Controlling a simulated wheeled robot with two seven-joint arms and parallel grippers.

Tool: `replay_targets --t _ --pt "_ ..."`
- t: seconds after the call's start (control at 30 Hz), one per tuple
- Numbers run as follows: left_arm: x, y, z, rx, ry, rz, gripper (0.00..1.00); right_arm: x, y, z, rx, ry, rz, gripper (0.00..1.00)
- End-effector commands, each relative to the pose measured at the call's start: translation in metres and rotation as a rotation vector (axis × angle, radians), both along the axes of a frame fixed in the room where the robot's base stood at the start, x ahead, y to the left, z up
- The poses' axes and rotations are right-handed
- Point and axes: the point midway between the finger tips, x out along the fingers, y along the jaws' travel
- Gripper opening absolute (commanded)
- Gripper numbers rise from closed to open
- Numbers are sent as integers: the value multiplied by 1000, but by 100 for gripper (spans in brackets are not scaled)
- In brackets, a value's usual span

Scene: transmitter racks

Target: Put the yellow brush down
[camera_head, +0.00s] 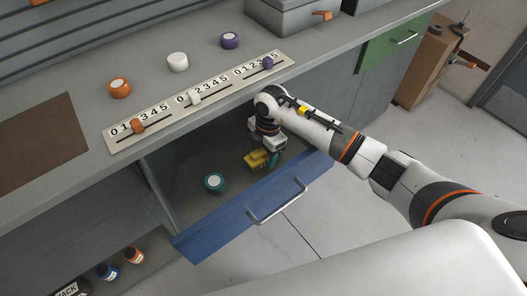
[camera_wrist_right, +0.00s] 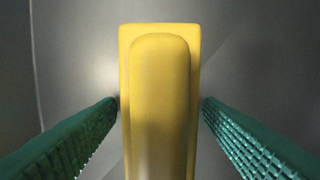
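The yellow brush (camera_head: 256,160) is at the right side of the open blue-fronted drawer (camera_head: 240,218), directly below my right wrist. My right gripper (camera_head: 266,162) reaches down into the drawer at the brush. In the right wrist view the brush (camera_wrist_right: 160,90) fills the middle, and the green ribbed fingers meet its two long sides, so the gripper looks shut on it. I cannot tell whether the brush touches the drawer floor. My left gripper is not in view.
A teal round knob-like item (camera_head: 214,182) lies in the drawer left of the brush. Above is the countertop with a numbered slider panel (camera_head: 187,101) and orange (camera_head: 119,88), white (camera_head: 178,62) and purple (camera_head: 229,41) round items. The drawer handle (camera_head: 278,203) sticks out in front.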

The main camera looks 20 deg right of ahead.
Motion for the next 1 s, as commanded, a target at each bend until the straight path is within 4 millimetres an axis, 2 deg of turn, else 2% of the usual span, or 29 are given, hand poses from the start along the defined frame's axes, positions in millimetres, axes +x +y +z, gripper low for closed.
replay_targets --t 0.17,0.3,0.37,0.73,0.9,1.0 --pt "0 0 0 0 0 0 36 0 0 1 0 0 0 61" --pt "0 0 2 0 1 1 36 1 -1 10 0 -2 1 61" --pt "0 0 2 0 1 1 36 2 -2 19 1 -4 1 61" --pt "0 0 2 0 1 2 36 5 -11 95 -1 -4 0 61" --pt "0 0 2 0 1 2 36 5 -13 116 0 -2 0 61" --pt "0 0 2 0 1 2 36 5 -13 121 0 0 0 61"
